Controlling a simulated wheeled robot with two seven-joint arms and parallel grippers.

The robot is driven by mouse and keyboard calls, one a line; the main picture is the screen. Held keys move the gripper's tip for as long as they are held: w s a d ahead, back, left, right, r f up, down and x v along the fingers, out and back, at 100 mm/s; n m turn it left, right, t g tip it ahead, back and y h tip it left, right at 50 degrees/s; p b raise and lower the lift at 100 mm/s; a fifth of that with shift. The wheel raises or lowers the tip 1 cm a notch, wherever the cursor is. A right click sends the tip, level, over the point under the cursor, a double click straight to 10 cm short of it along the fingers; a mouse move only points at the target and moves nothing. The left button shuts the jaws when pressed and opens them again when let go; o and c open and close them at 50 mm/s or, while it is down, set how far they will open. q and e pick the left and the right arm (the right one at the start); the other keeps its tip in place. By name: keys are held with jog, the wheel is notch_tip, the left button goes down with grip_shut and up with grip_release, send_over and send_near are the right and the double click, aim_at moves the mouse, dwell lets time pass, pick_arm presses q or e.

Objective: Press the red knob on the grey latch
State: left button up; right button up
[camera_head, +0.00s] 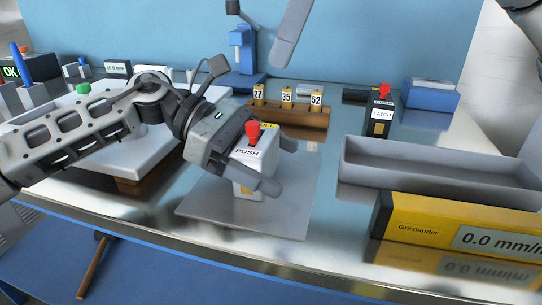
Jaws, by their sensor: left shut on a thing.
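A light grey block marked PUSH (254,165), with a red knob (253,131) on top, stands upright on a thin grey plate (285,215). My left gripper (262,166) is shut on this block, with fingers on its near and far sides; they hide part of it. The red knob is uncovered, and no finger touches its top. A dark block marked LATCH (379,120), also with a red knob (384,91), stands farther back at the right, apart from the gripper. A grey finger-like bar (292,35) at the top edge may belong to my right gripper; its jaws cannot be made out.
A wooden holder (290,118) with several numbered yellow tags stands behind the held block. A long grey tray (430,172) and a yellow Gritzlander unit (420,222) fill the right. A blue stand (243,55) is at the back. A hammer (93,265) lies below the bench edge.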

jog(key=shift+s, duration=0.1)
jog(key=c, duration=0.5)
jog(key=shift+s, duration=0.25)
grip_shut()
jog(key=s+d+f+n+t, duration=0.1)
jog(key=s+n+t, duration=0.2)
jog(key=s, duration=0.3)
jog(key=s+d+f+n+t, duration=0.1)
jog(key=s+d+n+t, duration=0.1)
jog(key=s+n+t, duration=0.2)
jog(key=shift+s+f+t, duration=0.35)
jog(key=shift+s+t, duration=0.05)
jog(key=shift+s, duration=0.75)
